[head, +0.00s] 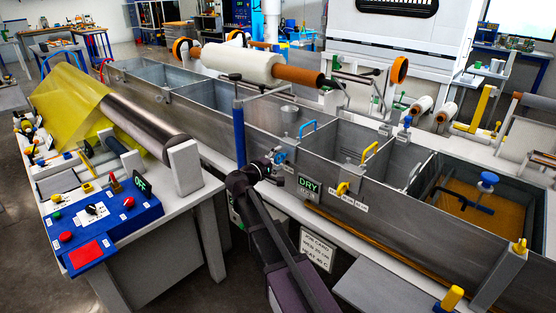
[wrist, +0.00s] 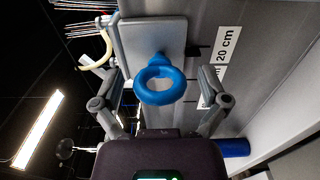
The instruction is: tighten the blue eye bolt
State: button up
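The blue eye bolt (wrist: 160,85) shows in the wrist view as a ring facing me, on a short stem in front of a grey plate (wrist: 140,42). My gripper (wrist: 161,92) is open, with one finger on each side of the ring and a clear gap on both sides. Neither finger appears to touch it. In the head view my gripper (head: 268,166) is at the near wall of the metal bath, and the eye bolt (head: 280,157) shows as a small blue shape just beyond it, partly hidden.
A blue post (head: 239,135) stands close to the left of my gripper. A DRY sign (head: 309,187) is on the bath wall to the right. Blue (head: 308,127) and yellow (head: 370,151) handles top the dividers. A white label (wrist: 227,47) reads 20 cm.

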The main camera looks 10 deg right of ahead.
jog(key=shift+a, duration=0.1)
jog(key=v, duration=1.2)
dwell(0.6)
jog(key=s+d+f+m+g+y+p, duration=0.45)
jog(key=s+d+f+g+p, duration=0.2)
jog(key=s+d, duration=0.35)
jog(key=s+m+g+y+p, duration=0.3)
jog(key=s+g+y+p, duration=0.1)
jog(key=s+y, duration=0.6)
jog(key=shift+s+a+f+p, duration=0.25)
jog(key=shift+s+p, duration=0.3)
jog(key=shift+s, duration=0.3)
